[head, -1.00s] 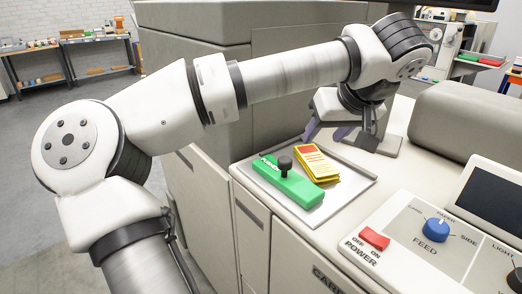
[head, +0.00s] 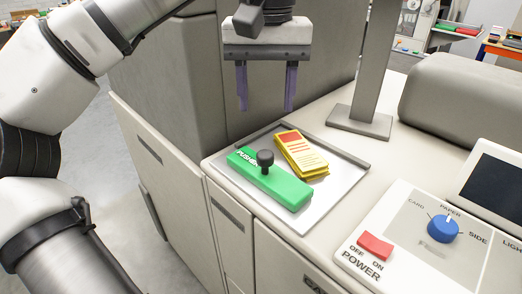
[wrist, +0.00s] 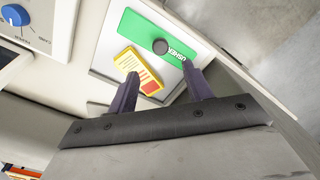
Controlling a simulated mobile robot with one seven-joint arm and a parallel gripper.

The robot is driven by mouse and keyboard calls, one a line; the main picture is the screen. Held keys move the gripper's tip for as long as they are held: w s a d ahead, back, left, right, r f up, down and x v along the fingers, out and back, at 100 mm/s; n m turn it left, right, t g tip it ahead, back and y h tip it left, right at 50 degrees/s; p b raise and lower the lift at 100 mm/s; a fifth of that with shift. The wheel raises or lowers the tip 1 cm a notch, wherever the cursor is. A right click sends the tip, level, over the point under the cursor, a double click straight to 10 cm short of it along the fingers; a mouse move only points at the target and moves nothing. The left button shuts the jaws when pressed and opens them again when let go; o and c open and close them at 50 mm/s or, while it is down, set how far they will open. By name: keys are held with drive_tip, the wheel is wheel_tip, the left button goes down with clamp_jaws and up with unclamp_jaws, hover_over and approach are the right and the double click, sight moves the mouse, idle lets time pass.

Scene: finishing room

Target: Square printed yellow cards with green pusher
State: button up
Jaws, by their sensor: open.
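The green pusher (head: 270,184) is a flat bar with a black knob (head: 265,159) standing on top and white lettering at its left end. It lies on the grey tray. The printed yellow cards (head: 301,154) lie in a stack just behind and right of the pusher, with a red block and lines of print on top. The stack's edges look slightly uneven. My gripper (head: 266,108) is open and empty, pointing down above and behind the tray. In the wrist view the fingers (wrist: 160,95) show with the cards (wrist: 139,70) and pusher (wrist: 157,40) beyond them.
The tray (head: 346,163) has a raised rim at the back and right. A grey post (head: 376,70) on a base plate stands behind it. A control panel with a red power switch (head: 375,246) and blue feed knob (head: 443,229) lies to the right. A tall cabinet stands at the left.

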sight(265, 154)
wheel_tip(265, 154, down, 11)
drive_tip(key=shift+r+p, duration=0.2)
drive_tip(key=shift+p, duration=0.1)
